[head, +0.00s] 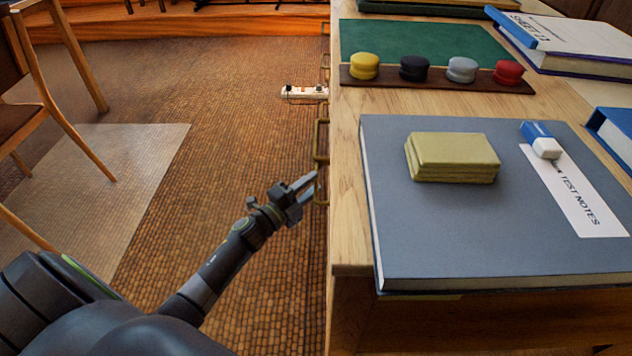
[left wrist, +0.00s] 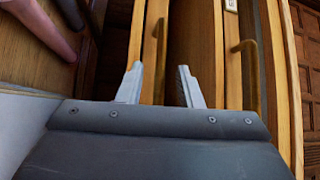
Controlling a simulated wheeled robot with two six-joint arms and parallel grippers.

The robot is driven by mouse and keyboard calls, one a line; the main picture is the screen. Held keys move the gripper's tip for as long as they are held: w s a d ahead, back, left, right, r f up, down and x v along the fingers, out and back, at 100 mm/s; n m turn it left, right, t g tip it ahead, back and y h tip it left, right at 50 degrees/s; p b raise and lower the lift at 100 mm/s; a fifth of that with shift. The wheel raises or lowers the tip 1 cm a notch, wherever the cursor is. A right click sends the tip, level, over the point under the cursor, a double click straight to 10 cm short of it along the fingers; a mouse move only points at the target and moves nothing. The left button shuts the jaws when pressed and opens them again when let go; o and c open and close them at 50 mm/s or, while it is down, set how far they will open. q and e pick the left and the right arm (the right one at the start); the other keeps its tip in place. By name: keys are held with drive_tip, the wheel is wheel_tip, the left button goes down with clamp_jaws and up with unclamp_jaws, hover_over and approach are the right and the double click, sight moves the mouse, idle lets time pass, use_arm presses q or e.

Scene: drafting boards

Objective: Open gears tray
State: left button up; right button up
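Brass handles run down the left side of the wooden desk, on its tray fronts; one handle (head: 317,140) is just beyond my left gripper (head: 306,183), and another is partly hidden at its fingertips. No label shows, so I cannot tell which front is the gears tray. In the left wrist view my left gripper (left wrist: 158,82) is open, its two fingers apart. A handle (left wrist: 159,45) stands between and ahead of the fingers; I cannot tell whether they touch it. A second handle (left wrist: 245,46) is to the right. My right gripper is not in view.
On the desktop (head: 350,235) lie a big grey book (head: 450,240), yellow-green pads (head: 452,152), a blue-and-white eraser (head: 541,140) and a rack (head: 435,82) of coloured round pieces. A power strip (head: 304,92) shows beside the desk. The brick-patterned floor to the left is clear near my arm.

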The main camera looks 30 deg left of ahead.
use_arm(q)
drive_tip(key=shift+x, duration=1.15)
clamp_jaws()
